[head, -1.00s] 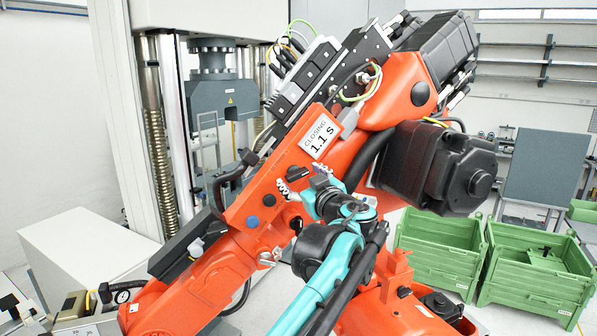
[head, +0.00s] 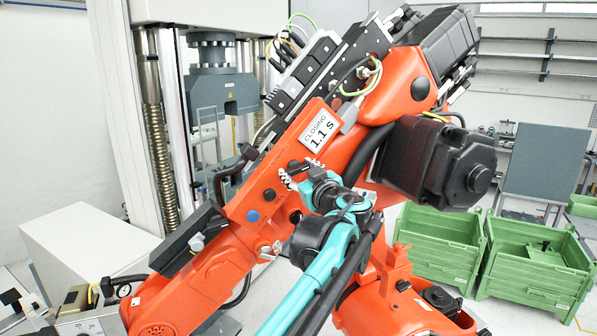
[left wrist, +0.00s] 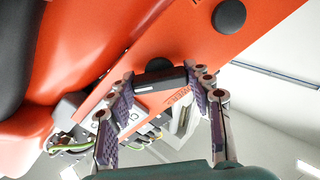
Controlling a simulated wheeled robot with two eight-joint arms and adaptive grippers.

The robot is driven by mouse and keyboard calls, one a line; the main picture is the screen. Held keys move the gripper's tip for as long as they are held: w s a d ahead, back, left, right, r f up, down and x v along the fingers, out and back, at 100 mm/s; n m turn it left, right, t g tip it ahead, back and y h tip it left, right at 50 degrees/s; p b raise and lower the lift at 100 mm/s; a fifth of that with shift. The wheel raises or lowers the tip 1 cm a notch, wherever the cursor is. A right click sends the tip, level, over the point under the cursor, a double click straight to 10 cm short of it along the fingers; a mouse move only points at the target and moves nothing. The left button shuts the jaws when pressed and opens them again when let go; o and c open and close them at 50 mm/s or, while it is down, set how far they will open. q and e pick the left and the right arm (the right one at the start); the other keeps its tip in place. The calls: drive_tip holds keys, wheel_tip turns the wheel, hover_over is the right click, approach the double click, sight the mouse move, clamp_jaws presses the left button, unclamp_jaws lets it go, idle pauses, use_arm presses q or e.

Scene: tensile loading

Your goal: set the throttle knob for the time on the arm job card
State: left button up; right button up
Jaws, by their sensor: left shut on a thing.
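The job card (head: 318,131) is a white label on the orange arm in the head view and reads "CLOSING 1.1 S". The knob's setting is not readable. My right gripper is not in view.
A black motor (head: 440,165) juts out to the right. Green crates (head: 440,245) stand on the floor at right. A testing machine column (head: 150,110) rises behind at left.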

use_arm(q)
drive_tip(key=m, duration=1)
drive_tip(key=shift+m+b, duration=0.3)
drive_tip(key=shift+m, duration=1.8)
drive_tip(key=o, duration=1.2)
drive_tip(key=shift+d, duration=0.1)
drive_tip(key=shift+c, duration=0.2)
